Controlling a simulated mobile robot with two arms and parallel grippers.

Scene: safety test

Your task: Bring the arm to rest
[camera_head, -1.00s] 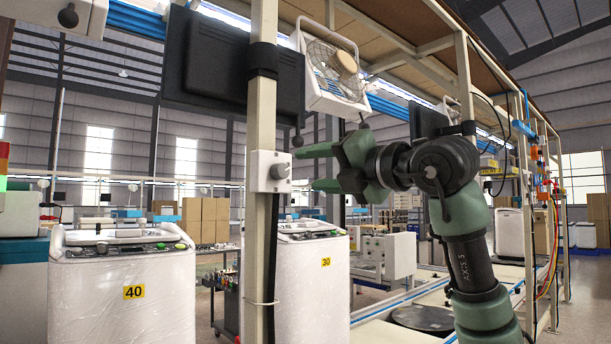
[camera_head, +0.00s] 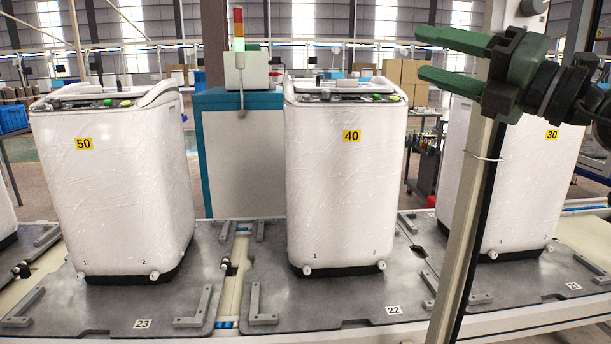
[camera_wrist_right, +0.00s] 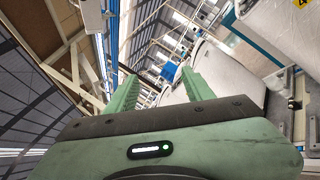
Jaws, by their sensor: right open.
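My right gripper (camera_head: 424,57) is at the upper right of the head view, its two green fingers pointing left. The fingers are apart, with nothing between them. It appears in front of the beige post (camera_head: 468,215) and the upper part of the washer marked 30 (camera_head: 545,170); I cannot tell how close it is to the post. In the right wrist view the two green fingers (camera_wrist_right: 160,88) also stand apart and empty. My left gripper is in neither view.
White wrapped washers marked 50 (camera_head: 115,190) and 40 (camera_head: 340,190) stand on dark pallets on the line. A teal cabinet (camera_head: 245,150) with a signal light (camera_head: 238,25) stands between them. A grey knob box (camera_head: 532,8) is at the top right, near the gripper.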

